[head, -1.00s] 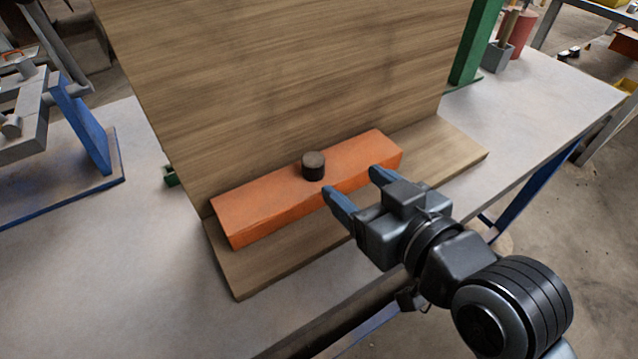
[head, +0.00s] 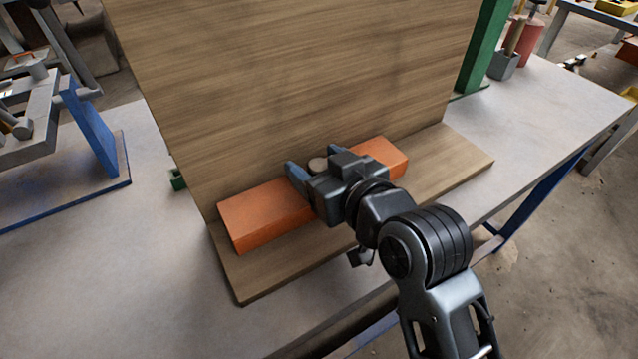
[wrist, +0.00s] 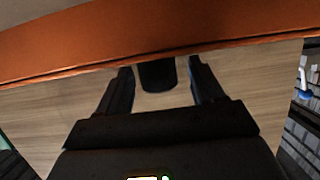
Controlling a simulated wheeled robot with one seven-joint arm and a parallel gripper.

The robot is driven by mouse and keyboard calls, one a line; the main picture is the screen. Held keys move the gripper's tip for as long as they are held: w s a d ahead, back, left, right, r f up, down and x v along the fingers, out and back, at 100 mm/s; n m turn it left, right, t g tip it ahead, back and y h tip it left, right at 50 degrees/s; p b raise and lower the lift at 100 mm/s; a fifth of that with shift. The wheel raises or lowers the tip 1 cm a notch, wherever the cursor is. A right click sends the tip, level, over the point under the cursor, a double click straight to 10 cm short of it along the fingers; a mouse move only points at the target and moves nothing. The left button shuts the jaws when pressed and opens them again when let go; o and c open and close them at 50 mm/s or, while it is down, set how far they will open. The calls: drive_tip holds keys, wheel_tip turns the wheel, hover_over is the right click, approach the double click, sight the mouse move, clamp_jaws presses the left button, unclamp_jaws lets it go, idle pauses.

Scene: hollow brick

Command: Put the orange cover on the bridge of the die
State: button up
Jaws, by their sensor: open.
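The orange cover (head: 265,212) is a long bar lying on the wooden ledge at the foot of an upright wooden board. A short dark knob (head: 318,163) stands on its middle. My gripper (head: 314,162) is over the cover with its fingers apart, one on each side of the knob. In the wrist view the knob (wrist: 157,77) sits between the two open fingers (wrist: 160,68), with a gap on both sides. The cover (wrist: 160,38) spans the top of that view. My gripper hides the cover's middle in the head view. I cannot tell which part is the die's bridge.
The wooden board (head: 290,75) rises close behind the cover, and its ledge (head: 250,282) rests on a grey table (head: 120,270). A blue and grey fixture (head: 92,130) stands at the left. A green post (head: 484,45) and a grey holder (head: 503,64) stand at the back right.

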drive_tip(key=shift+c, duration=0.4)
drive_tip(key=c, duration=1)
clamp_jaws()
drive_tip(key=shift+r, duration=0.15)
